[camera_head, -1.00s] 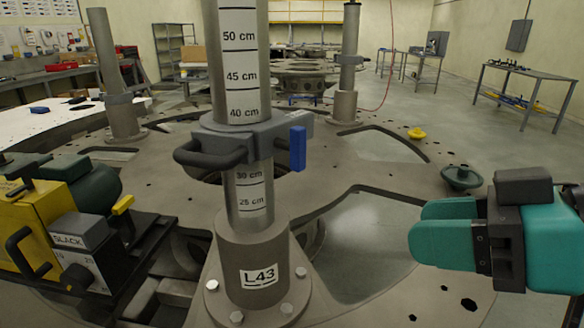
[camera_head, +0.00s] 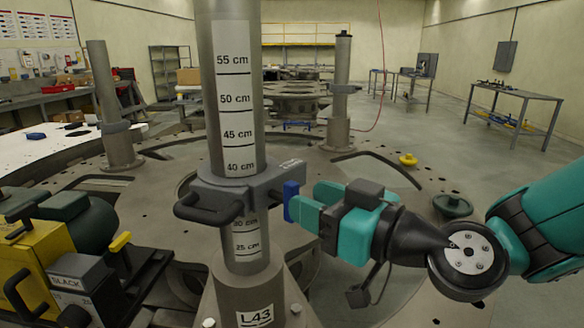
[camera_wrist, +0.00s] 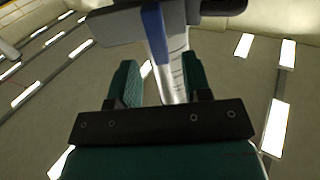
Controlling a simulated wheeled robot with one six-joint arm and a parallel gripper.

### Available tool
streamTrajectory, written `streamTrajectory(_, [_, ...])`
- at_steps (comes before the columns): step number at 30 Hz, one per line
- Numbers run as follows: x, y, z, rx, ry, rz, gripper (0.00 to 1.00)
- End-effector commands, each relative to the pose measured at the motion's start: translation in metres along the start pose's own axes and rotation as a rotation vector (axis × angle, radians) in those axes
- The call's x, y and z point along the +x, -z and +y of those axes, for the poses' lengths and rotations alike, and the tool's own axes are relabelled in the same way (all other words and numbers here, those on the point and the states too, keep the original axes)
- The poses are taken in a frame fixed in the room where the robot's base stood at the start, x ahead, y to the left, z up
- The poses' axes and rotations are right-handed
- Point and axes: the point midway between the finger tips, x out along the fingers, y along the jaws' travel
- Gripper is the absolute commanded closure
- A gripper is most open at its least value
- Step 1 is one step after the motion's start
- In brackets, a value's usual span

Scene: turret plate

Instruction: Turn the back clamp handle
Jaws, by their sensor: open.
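The blue clamp handle (camera_head: 290,201) sits on the right side of a grey clamp (camera_head: 235,184) around the upright post (camera_head: 239,135) labelled L43. My gripper (camera_head: 309,201) is open, with its teal fingertips right beside the blue handle. In the wrist view the blue handle (camera_wrist: 154,32) shows ahead of the open fingers (camera_wrist: 160,85), lined up with the gap between them. I cannot tell whether the fingers touch it. Two more posts at the back, left (camera_head: 108,110) and right (camera_head: 341,100), also carry grey clamps.
A black loop handle (camera_head: 206,212) juts from the clamp's left. A yellow and grey machine labelled SLACK (camera_head: 80,270) stands front left. A yellow knob (camera_head: 408,160) and a dark green knob (camera_head: 452,205) sit on the plate at right.

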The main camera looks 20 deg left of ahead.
Motion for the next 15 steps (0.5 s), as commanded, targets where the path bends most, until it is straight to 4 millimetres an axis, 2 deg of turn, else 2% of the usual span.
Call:
streamTrajectory(1, [0.011, 0.005, -0.001, 0.000, 0.004, -0.002, 0.55])
streamTrajectory(6, [0.034, 0.004, 0.000, -0.001, 0.002, -0.001, 0.55])
streamTrajectory(15, [0.045, -0.001, 0.000, 0.000, 0.000, 0.000, 0.55])
